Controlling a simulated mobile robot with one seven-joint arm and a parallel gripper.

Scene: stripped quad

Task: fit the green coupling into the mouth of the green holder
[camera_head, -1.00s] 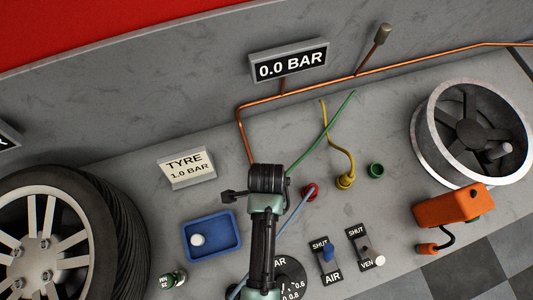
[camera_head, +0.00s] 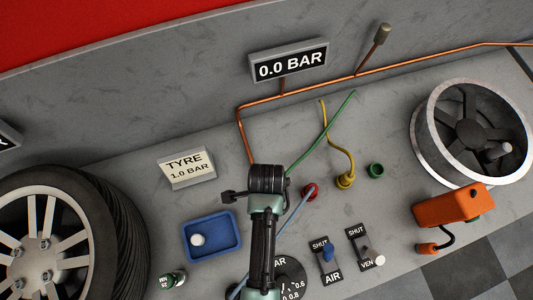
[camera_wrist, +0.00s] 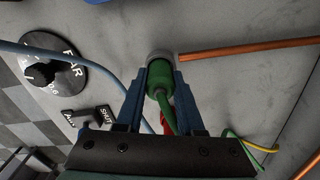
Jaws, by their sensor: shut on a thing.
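The green coupling (camera_wrist: 159,84) is between the two blue fingers of my gripper (camera_wrist: 160,98) in the wrist view, with its green hose trailing toward the camera. Its far end overlaps a grey round fitting (camera_wrist: 161,55) at the end of the copper pipe; I cannot tell whether it is seated in it. In the head view my arm hides the fingers and the coupling, and only the green hose (camera_head: 322,132) shows. The green holder (camera_head: 376,170) is a short round cup on the bench, right of my gripper and apart from it. Its mouth looks empty.
The yellow coupling (camera_head: 345,181) and red holder (camera_head: 309,192) stand between my arm and the green holder. A blue hose (camera_head: 290,217) passes beside my arm. A blue tray (camera_head: 226,249), tyre (camera_head: 105,220), orange tool (camera_head: 448,207), wheel rim (camera_head: 423,133) and lever valves (camera_head: 327,253) surround them.

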